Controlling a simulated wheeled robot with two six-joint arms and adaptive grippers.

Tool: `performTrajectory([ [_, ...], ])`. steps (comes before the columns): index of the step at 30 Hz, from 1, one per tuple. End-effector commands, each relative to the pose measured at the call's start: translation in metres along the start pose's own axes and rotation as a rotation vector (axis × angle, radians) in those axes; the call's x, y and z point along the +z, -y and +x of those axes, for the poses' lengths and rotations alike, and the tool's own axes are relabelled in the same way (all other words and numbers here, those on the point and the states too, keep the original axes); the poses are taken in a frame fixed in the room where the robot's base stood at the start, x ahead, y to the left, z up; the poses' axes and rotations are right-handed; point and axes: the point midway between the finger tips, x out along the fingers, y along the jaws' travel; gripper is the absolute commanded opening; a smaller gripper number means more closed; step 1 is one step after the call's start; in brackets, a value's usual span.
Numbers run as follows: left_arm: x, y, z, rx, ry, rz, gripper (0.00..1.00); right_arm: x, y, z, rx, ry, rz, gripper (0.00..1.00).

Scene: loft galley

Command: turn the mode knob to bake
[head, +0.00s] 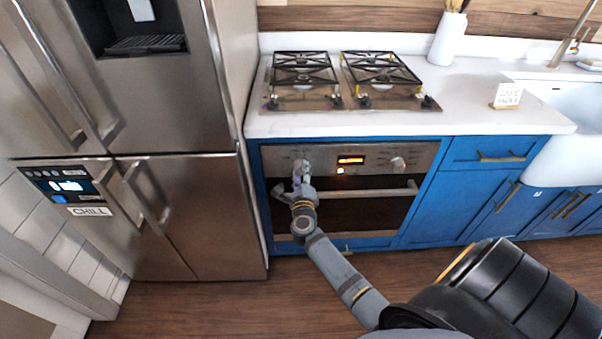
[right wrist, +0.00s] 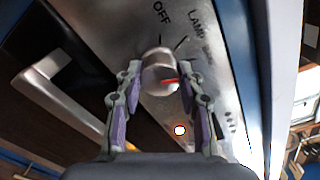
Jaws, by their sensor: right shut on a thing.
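The mode knob (right wrist: 158,73) is a round metal knob on the steel oven panel (head: 375,152). In the right wrist view it sits between the fingertips of my right gripper (right wrist: 160,85), which is shut on it. A red mark on the knob points to the right in that view. Printed labels OFF (right wrist: 161,12) and LAMP (right wrist: 198,24) stand beside it; other lettering is too small to read. In the head view my right gripper (head: 302,176) reaches the left knob of the panel and largely hides it. My left gripper is not in view.
The panel also carries a lit orange display (head: 351,160) and a second knob (head: 397,163). The oven handle (head: 375,192) runs below. A steel fridge (head: 190,205) stands close on the left; a gas hob (head: 345,97) is above. The floor in front is clear.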

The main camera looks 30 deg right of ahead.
Motion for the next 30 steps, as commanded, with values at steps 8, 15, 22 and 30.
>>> performTrajectory([
  [8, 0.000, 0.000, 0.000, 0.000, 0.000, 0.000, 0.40, -0.001, -0.001, 0.000, 0.001, -0.001, -0.001, 0.61],
  [15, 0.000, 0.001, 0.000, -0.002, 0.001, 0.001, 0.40, 0.000, 0.000, 0.000, 0.001, 0.000, -0.001, 0.61],
  [22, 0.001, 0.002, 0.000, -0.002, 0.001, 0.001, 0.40, -0.001, -0.001, -0.027, 0.004, -0.002, 0.001, 0.61],
  [30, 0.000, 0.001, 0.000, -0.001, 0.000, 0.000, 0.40, -0.002, -0.002, -0.092, 0.003, -0.004, 0.000, 0.61],
])
